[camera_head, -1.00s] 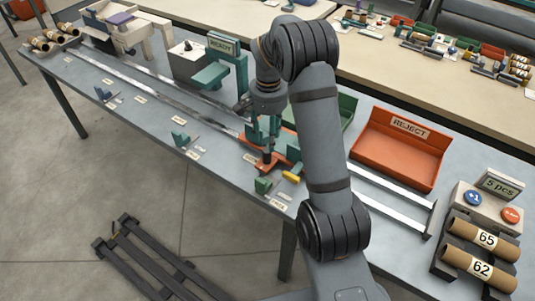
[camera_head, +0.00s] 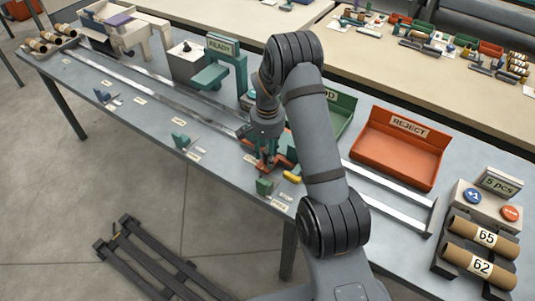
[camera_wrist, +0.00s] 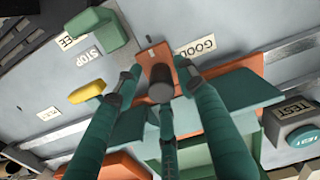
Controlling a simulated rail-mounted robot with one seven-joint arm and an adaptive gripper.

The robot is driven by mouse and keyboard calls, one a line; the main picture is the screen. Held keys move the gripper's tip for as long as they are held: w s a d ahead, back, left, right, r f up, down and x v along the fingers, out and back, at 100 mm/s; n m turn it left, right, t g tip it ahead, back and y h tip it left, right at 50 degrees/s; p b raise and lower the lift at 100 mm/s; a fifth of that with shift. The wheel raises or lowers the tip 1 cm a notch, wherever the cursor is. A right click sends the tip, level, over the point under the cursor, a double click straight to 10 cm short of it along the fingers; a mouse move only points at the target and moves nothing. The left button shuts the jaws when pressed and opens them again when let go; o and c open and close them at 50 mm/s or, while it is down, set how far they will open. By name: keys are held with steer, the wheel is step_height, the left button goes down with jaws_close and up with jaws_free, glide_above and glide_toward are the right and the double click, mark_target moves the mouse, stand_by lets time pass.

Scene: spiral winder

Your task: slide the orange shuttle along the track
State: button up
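The orange shuttle (camera_head: 284,163) is on the track (camera_head: 205,105), at the middle of the bench and partly hidden by my gripper. In the wrist view the shuttle's orange plate (camera_wrist: 151,55) carries a dark round knob (camera_wrist: 160,90). My gripper (camera_head: 265,163) points down at the shuttle. In the wrist view its teal fingers (camera_wrist: 158,70) stand apart on both sides of the knob, with gaps visible. I cannot tell whether they touch the shuttle lower down.
The green block (camera_head: 264,187) and yellow piece (camera_head: 291,176) sit just in front. The orange REJECT bin (camera_head: 398,150) and green bin (camera_head: 343,112) stand behind the track. The teal READY gate (camera_head: 222,68) stands farther left. Metal rails (camera_head: 395,195) run on to the right.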

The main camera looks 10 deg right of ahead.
jaws_close()
stand_by(0.7)
